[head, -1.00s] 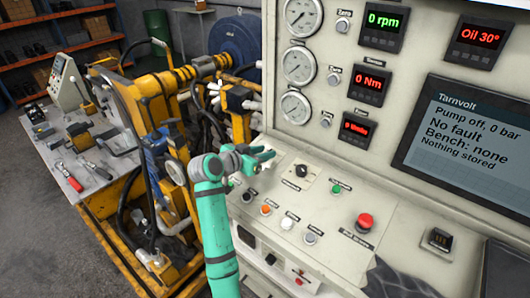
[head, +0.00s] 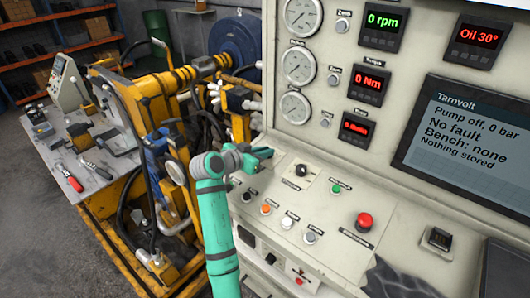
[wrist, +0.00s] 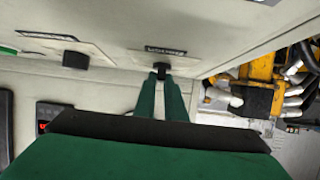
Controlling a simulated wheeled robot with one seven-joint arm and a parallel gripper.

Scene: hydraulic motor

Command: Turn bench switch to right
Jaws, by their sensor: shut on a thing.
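A small dark switch knob, apparently the bench switch (wrist: 159,69), sits under a small label on the cream panel in the wrist view. My gripper (wrist: 161,77) is shut on it, with one green finger at each side. In the head view my gripper (head: 264,156) is at the left end of the sloped control panel (head: 400,235) and hides this knob. The way the knob points cannot be made out.
Another black rotary knob (head: 302,171) stands right of my gripper, with a green button (head: 336,189) and a red stop button (head: 365,221) beyond it. Yellow machinery (head: 120,90) stands close on the left. The display (head: 465,140) reads "Bench: none".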

